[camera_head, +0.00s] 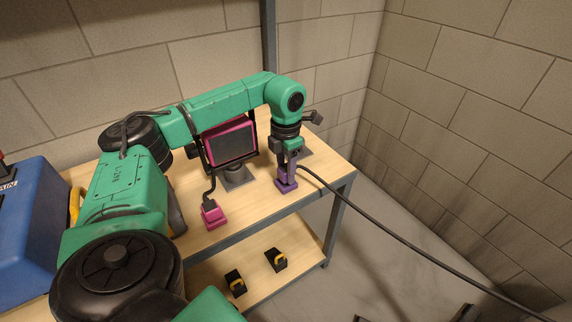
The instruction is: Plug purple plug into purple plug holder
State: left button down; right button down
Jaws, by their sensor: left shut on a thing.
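My left gripper (291,155) reaches down at the right end of the bench and is shut on the purple plug (289,168). The purple plug holder (287,185) stands on the bench top near the front right edge, directly below the plug. Plug and holder overlap in this view, so I cannot tell how deep the plug sits. A black cord (400,238) runs from the plug down to the right. My right gripper is not in view.
A magenta plug holder (213,215) with a thin cord stands to the left at the front edge. A magenta-framed dark panel (230,143) on a stand is behind. A blue case (30,240) is far left. The lower shelf (305,252) bears two black-and-yellow items.

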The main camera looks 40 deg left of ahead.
aim_at(286, 168)
pick_arm(q)
jog(key=shift+f+b, duration=0.3)
jog(key=shift+f, duration=0.25)
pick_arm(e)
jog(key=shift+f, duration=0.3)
pick_arm(q)
jog(key=shift+c, duration=1.4)
grip_release()
notch_tip(286, 168, up, 4)
jog(key=shift+f, duration=0.1)
notch_tip(286, 168, up, 11)
jog(key=p, duration=0.2)
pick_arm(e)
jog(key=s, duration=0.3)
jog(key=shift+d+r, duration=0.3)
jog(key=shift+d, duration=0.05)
